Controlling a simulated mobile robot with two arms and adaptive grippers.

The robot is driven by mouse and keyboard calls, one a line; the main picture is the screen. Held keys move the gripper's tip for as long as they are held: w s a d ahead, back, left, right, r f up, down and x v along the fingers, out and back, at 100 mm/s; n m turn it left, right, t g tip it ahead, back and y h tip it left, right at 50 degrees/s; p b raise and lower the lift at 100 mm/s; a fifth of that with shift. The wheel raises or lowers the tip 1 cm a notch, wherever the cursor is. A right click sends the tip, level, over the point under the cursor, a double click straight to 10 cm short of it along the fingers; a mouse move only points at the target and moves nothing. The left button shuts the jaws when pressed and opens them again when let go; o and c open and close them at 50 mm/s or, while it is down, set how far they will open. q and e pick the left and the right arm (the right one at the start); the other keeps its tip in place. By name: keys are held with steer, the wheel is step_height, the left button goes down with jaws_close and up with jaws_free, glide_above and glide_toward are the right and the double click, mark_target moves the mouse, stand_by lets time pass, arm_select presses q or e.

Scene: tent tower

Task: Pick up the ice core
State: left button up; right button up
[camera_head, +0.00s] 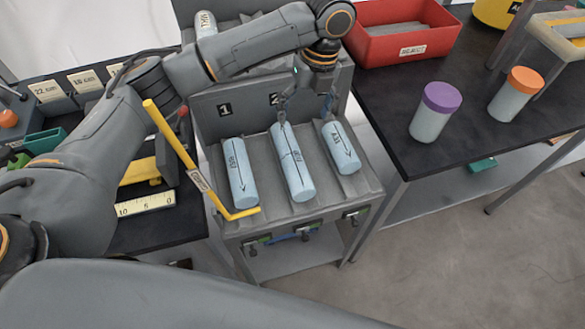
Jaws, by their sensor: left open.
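Three pale blue ice cores lie side by side in the grey rack (318,218) in the head view. The left core (241,172) and the longer middle core (297,170) carry arrows and dark markings. The right core (341,147) is shorter and also has an arrow. My left gripper (306,108) is open and points down over the far ends of the middle and right cores. Its fingers are small and dark here, and I cannot tell whether they touch a core. My right gripper is not in view.
A yellow bar (178,148) slants along the rack's left side. On the right black table (380,98) stand a red bin (385,45), a purple-lidded jar (435,112) and an orange-lidded jar (515,95). Open floor (450,260) is at lower right.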

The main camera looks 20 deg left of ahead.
mark_target(293, 154)
arm_select(q)
steer(key=f, duration=0.6)
steer(key=a+f, duration=0.1)
steer(key=f, duration=0.2)
steer(key=shift+s+a+f, duration=0.1)
steer(key=shift+s+f, duration=0.05)
steer(key=shift+s, duration=0.25)
steer(key=f, duration=0.1)
steer(key=f+p, duration=0.1)
steer(key=f, duration=0.1)
steer(key=s+f, duration=0.1)
steer(key=shift+a+f+p, duration=0.3)
steer(key=shift+a, duration=0.1)
steer(key=shift+f, duration=0.4)
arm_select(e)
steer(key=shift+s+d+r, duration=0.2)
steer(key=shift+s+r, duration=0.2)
arm_select(q)
steer(key=shift+c, duration=0.2)
